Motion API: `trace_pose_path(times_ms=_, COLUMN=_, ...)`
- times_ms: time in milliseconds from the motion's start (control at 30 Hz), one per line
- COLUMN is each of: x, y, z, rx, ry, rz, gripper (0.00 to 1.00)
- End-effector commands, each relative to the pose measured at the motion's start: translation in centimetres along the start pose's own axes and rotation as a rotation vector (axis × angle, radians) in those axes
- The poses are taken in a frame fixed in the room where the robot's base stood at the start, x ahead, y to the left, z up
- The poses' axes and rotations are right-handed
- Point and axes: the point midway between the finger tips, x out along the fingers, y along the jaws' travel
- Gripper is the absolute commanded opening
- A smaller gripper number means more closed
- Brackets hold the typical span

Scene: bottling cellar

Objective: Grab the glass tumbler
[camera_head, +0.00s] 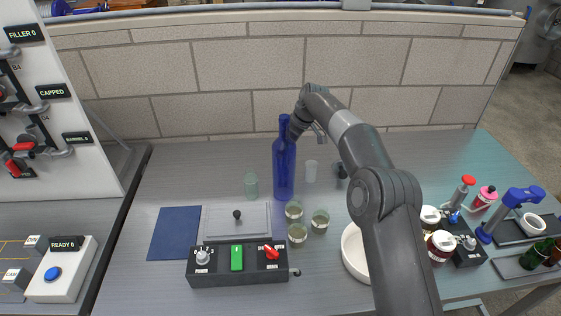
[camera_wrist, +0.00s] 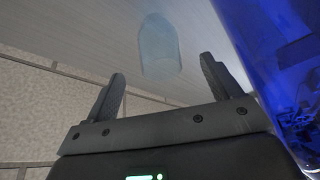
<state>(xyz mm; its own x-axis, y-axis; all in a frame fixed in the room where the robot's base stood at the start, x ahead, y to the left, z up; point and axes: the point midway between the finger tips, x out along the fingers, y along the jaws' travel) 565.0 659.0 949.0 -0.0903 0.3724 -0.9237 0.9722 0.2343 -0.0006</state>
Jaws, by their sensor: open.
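A clear glass tumbler (camera_head: 311,170) stands on the bench just right of a tall blue bottle (camera_head: 284,170). A pale green glass vessel (camera_head: 251,185) stands left of the bottle. In the head view my arm reaches over the bench from the right, and its end is partly hidden near the bottle's neck. In the wrist view my gripper (camera_wrist: 160,70) is open and empty. A pale, see-through glass (camera_wrist: 160,48) lies ahead between its fingers, apart from them. I cannot tell for certain which of the two glasses it is.
The blue bottle also fills the right of the wrist view (camera_wrist: 285,60), close to my gripper. Several small glasses (camera_head: 297,233) stand in front of it. A white bowl (camera_head: 352,258), a control box (camera_head: 237,266) and a tiled back wall (camera_head: 290,65) are nearby.

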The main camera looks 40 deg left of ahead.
Motion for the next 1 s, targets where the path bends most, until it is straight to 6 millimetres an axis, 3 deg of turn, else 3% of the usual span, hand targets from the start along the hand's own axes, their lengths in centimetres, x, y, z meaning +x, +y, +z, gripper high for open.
trace_pose_path(times_ms=267, x=2.2, y=0.0, z=0.2, rx=0.000, ry=-0.001, rz=0.000, gripper=0.83)
trace_pose_path(times_ms=600, x=7.3, y=0.0, z=0.2, rx=0.000, ry=-0.001, rz=0.001, gripper=0.83)
trace_pose_path(times_ms=900, x=7.8, y=0.0, z=0.2, rx=0.000, ry=-0.001, rz=0.001, gripper=0.83)
trace_pose_path(times_ms=1000, x=7.8, y=0.0, z=0.2, rx=0.000, ry=-0.001, rz=0.001, gripper=0.76)
